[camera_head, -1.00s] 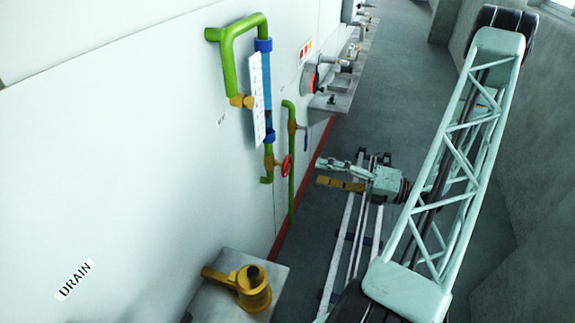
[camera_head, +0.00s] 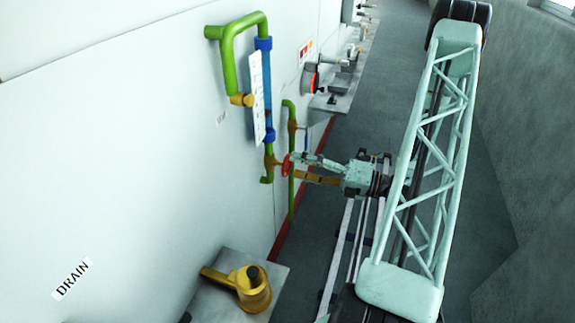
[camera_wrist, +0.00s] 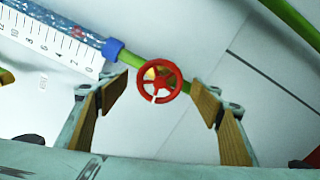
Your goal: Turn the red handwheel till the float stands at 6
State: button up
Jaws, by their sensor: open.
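The red handwheel (camera_head: 287,165) sits on the green pipe below the gauge; in the wrist view the handwheel (camera_wrist: 146,82) is face-on, spoked. My gripper (camera_head: 298,168) is open at the wheel; in the wrist view its fingers (camera_wrist: 160,92) stand one on each side of the rim, with visible gaps. I cannot tell whether the tips reach the wheel's depth. The blue-ended gauge tube (camera_wrist: 95,42) runs beside a white scale (camera_wrist: 40,40) numbered 0 to 12. The reddish float (camera_wrist: 78,32) shows in the tube at roughly 4; the exact reading is hard to tell.
A second green pipe (camera_head: 291,200) stands just right of the handwheel. A yellow valve (camera_head: 252,290) sits on a grey block in the foreground. More fittings line the wall farther back. The floor (camera_head: 400,80) along the rail is open.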

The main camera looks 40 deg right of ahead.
aim_at(290, 165)
jog(key=shift+x, duration=2.2)
jog(key=c, duration=0.9)
